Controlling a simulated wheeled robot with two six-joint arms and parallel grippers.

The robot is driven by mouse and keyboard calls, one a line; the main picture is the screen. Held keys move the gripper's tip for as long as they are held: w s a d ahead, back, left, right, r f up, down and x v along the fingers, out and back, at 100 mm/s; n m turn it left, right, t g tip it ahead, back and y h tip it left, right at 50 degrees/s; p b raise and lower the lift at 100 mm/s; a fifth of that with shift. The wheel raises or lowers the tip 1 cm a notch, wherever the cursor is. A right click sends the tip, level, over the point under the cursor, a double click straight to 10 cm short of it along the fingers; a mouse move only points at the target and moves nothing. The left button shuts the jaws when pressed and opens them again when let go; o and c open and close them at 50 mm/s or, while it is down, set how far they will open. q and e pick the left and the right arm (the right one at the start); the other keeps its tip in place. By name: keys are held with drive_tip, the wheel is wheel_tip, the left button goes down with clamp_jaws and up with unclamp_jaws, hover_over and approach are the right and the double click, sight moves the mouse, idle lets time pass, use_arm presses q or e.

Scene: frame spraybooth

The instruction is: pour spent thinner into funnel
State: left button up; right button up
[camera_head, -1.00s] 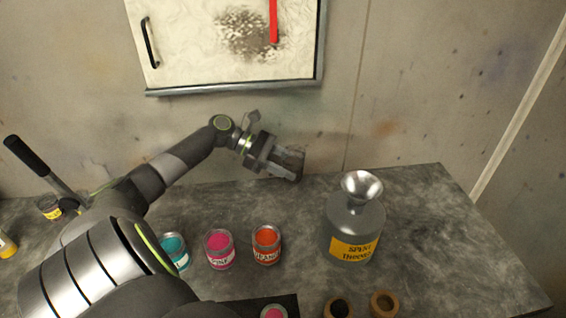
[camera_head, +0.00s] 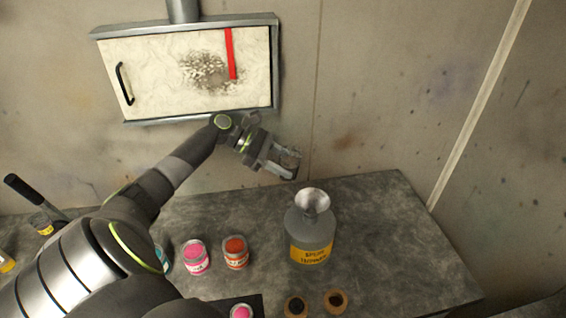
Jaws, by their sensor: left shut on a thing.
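A grey metal funnel (camera_head: 312,202) sits upright in the neck of a grey can (camera_head: 311,231) with a yellow label reading spent thinner. The can stands on the right part of the bench. My left gripper (camera_head: 287,163) is above and a little left of the funnel in the picture, apart from it. It is shut on a small greyish, see-through vessel (camera_head: 291,157), mostly hidden by the fingers. I cannot make out its contents or its tilt. My right gripper is not in view.
A pink jar (camera_head: 195,257) and an orange jar (camera_head: 235,252) stand left of the can. Two tape rolls (camera_head: 297,306) (camera_head: 336,300) lie in front. The bench (camera_head: 400,245) is clear on the right.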

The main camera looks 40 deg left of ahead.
sight(290, 181)
use_arm(q)
drive_tip(key=shift+s+d+r+m+y, duration=0.15)
drive_tip(key=shift+d+r+m+y, duration=0.35)
drive_tip(key=shift+y, duration=0.6)
drive_tip(key=shift+d+f+y, duration=0.25)
drive_tip(key=shift+f+y, duration=0.15)
drive_tip(key=shift+f, duration=0.1)
drive_tip(key=shift+d+f+y, duration=0.2)
drive_tip(key=shift+f+y, duration=0.2)
drive_tip(key=shift+f, duration=0.05)
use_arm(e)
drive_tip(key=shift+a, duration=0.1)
use_arm(q)
drive_tip(key=shift+d+f+m, duration=0.1)
drive_tip(key=shift+d+m, duration=0.05)
drive_tip(key=shift+m, duration=0.15)
drive_tip(key=shift+s+d+f+y, duration=0.1)
drive_tip(key=shift+d+f+y, duration=0.05)
drive_tip(key=shift+f+y, duration=0.15)
drive_tip(key=shift+f+y, duration=0.15)
drive_tip(key=shift+y, duration=0.15)
drive_tip(key=shift+f+m+y, duration=0.15)
drive_tip(key=shift+m+y, duration=0.25)
drive_tip(key=shift+y, duration=0.2)
drive_tip(key=shift+m+y, duration=0.3)
drive_tip(key=shift+y, duration=0.4)
drive_tip(key=shift+r+m+t+y, duration=0.2)
drive_tip(key=shift+m+t+y, duration=0.1)
drive_tip(key=shift+y, duration=0.7)
